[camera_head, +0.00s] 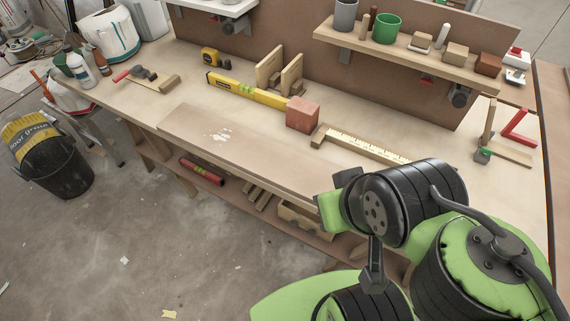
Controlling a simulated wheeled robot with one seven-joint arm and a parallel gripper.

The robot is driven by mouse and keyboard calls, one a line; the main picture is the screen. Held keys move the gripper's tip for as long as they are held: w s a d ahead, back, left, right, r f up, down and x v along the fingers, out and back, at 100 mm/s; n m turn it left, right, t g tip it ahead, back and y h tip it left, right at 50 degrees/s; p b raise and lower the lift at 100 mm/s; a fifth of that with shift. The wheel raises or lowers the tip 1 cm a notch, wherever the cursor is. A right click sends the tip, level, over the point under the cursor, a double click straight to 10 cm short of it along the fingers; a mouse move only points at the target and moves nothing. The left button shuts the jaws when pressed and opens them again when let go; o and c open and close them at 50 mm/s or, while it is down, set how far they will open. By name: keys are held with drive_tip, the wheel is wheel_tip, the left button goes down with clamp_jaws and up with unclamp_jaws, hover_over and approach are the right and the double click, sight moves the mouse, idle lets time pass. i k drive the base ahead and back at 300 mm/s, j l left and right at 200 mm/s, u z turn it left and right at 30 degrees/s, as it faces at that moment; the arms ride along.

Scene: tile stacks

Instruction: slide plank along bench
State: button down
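The plank (262,153) is a long, flat, light-brown board lying along the front edge of the bench (150,95). It has white paint-like marks toward its left part. Its right end runs behind my green and black arm, so that end is hidden. My arm fills the lower right and reaches over the front of the bench near the plank's right end. No gripper fingers show, and I cannot tell whether anything touches the plank.
Behind the plank are a yellow level (247,91), a reddish block (302,114) and a wooden ruler-like strip (365,146). A hammer (143,74) and wood piece lie at left. A shelf (400,48) with cups and blocks overhangs the back. A black bucket (55,165) stands on the floor.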

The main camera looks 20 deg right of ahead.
sight(300, 173)
drive_tip(key=j+u, duration=0.15)
drive_tip(key=u, duration=0.3)
drive_tip(key=j+u, duration=0.15)
drive_tip(key=u, duration=0.3)
drive_tip(key=j+u, duration=0.15)
drive_tip(key=u, duration=0.3)
drive_tip(key=i+j+u, duration=0.1)
drive_tip(key=u, duration=0.35)
drive_tip(key=i+j+u, duration=0.1)
drive_tip(key=u, duration=0.4)
